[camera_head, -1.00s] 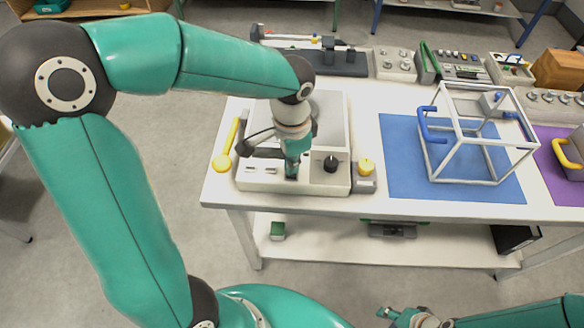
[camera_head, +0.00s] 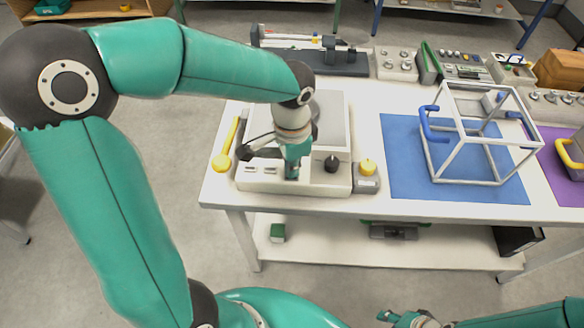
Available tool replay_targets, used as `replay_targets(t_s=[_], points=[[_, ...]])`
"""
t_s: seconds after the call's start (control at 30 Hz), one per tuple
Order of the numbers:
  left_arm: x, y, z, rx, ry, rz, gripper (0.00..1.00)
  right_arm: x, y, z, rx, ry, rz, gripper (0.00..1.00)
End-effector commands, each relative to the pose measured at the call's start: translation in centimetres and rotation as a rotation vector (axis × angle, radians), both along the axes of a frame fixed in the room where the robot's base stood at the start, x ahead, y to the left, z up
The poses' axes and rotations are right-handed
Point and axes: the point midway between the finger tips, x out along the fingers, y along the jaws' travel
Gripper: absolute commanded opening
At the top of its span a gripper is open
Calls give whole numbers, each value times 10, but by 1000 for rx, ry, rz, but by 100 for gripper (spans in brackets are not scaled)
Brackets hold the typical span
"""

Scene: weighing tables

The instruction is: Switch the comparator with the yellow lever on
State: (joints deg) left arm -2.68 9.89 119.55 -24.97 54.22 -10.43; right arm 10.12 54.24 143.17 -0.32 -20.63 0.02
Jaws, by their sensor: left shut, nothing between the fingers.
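The comparator (camera_head: 258,182) is a pale box with a grey top plate, standing at the left end of the white table. A yellow lever (camera_head: 229,142) with a round yellow end lies along its left side. Its front panel carries a black knob (camera_head: 331,164). A grey block with a yellow knob (camera_head: 366,167) is at its right side. My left gripper (camera_head: 291,175) points down at the front panel, left of the black knob, shut and empty; I cannot tell if it touches. My arm hides part of the comparator. My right gripper (camera_head: 398,318) is small at the bottom edge; its jaws are unclear.
A blue mat (camera_head: 400,170) with a white open-frame cube (camera_head: 470,180) with blue handles lies to the right. A purple mat (camera_head: 562,190) is at the right edge. A balance (camera_head: 340,64) and several instruments line the back. A lower shelf (camera_head: 340,250) runs underneath.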

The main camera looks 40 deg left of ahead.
Motion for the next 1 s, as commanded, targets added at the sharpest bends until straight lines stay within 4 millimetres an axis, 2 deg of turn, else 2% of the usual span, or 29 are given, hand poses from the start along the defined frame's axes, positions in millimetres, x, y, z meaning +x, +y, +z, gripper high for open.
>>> replay_targets(t_s=[0.13,0.33,1.0], points=[[0,0,-3,0,1,0,0,0,0,-3,0,0,0,40],[0,0,2,0,2,-1,0,0,0,3,0,0,0,40],[0,0,57,0,0,-1,0,0,0,47,0,0,0,40]])
